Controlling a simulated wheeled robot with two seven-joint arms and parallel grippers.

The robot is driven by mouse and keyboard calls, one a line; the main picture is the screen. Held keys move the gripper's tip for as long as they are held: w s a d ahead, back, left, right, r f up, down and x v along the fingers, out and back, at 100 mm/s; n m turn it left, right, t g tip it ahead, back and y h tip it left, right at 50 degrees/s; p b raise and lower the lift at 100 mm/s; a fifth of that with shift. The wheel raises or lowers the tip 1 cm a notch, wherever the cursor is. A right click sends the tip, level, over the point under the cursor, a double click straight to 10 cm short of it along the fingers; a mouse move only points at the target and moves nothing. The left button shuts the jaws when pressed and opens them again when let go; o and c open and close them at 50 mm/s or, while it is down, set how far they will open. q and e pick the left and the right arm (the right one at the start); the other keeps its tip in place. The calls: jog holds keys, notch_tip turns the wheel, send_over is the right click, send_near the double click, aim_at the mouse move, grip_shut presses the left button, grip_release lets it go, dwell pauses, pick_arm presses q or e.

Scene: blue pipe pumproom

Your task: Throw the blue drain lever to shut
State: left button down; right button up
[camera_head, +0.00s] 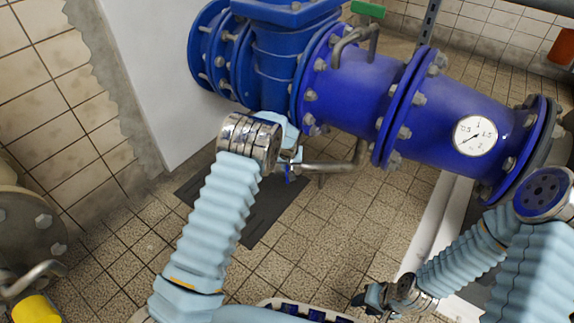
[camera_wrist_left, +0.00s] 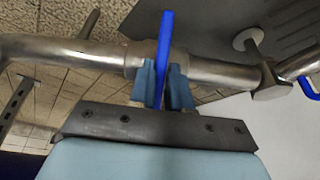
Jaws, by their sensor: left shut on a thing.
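The blue drain lever (camera_wrist_left: 165,45) stands up between the two fingers of my left gripper (camera_wrist_left: 161,90) in the left wrist view. The gripper is shut on it, beside a thin metal drain pipe (camera_wrist_left: 215,72). In the head view a small blue bit of the lever (camera_head: 287,173) shows just below my left gripper (camera_head: 291,156); my wrist hides much of the rest. The drain pipe (camera_head: 335,167) runs right from there, under the big blue pipe. My right gripper (camera_head: 372,298) is low at the bottom right, away from the lever; its jaw gap is unclear.
The large blue flanged pipe (camera_head: 345,78) with a round gauge (camera_head: 475,136) lies above the drain pipe. Another blue part (camera_wrist_left: 309,88) shows at the wrist view's right edge. A yellow object (camera_head: 36,309) is at lower left. Tiled floor (camera_head: 325,225) is open in the middle.

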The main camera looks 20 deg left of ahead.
pick_arm(q)
jog(key=shift+d, duration=0.25)
jog(key=c, duration=1.2)
grip_release()
jog(key=shift+a, duration=0.1)
jog(key=shift+o, duration=0.2)
jog(key=p+v, duration=0.2)
jog(key=v, duration=1.1)
jog(key=shift+s+r+p, duration=0.25)
jog(key=shift+r+p, duration=0.1)
